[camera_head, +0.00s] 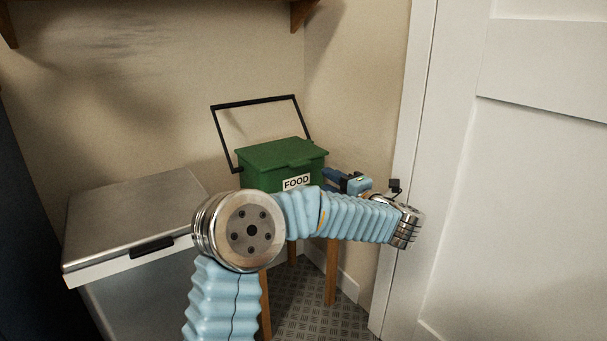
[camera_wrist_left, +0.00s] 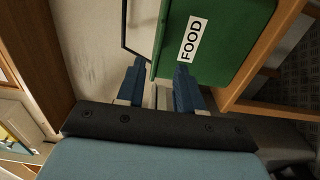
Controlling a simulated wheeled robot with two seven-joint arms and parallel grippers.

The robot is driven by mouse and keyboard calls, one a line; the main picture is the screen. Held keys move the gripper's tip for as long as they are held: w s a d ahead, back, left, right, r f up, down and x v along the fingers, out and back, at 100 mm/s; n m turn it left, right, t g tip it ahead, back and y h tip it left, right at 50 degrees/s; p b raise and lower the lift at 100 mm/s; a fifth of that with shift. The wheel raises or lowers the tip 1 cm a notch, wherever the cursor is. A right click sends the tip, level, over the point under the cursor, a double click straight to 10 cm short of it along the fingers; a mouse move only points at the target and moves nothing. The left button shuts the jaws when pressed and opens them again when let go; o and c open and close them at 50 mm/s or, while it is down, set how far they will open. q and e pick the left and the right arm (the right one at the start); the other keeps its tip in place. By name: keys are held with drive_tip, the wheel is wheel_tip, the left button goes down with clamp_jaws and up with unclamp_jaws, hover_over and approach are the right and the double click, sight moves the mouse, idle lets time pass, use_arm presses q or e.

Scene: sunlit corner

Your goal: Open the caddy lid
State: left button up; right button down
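The green caddy (camera_head: 262,182) stands in the corner with a white FOOD label on its front. Its green lid (camera_head: 275,154) is down and shut, and its black handle (camera_head: 254,101) stands up behind. My left gripper (camera_head: 328,176) is at the caddy's right side, just below lid level, partly hidden by my arm. In the left wrist view, its two blue fingers (camera_wrist_left: 159,75) are apart, and the edge of the lid (camera_wrist_left: 157,58) shows between their tips. I cannot tell whether they touch it. The caddy body (camera_wrist_left: 215,45) fills the upper right there. My right gripper is not in view.
A wooden stand (camera_head: 331,270) holds the caddy. A metal-topped bin (camera_head: 130,215) is to the left. A white door (camera_head: 520,180) is close on the right, near my left wrist. Brown shelf brackets (camera_head: 302,12) are above.

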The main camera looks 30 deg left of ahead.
sight(302, 165)
use_arm(q)
drive_tip(key=x, duration=1.2)
drive_tip(key=shift+d, duration=0.1)
clamp_jaws()
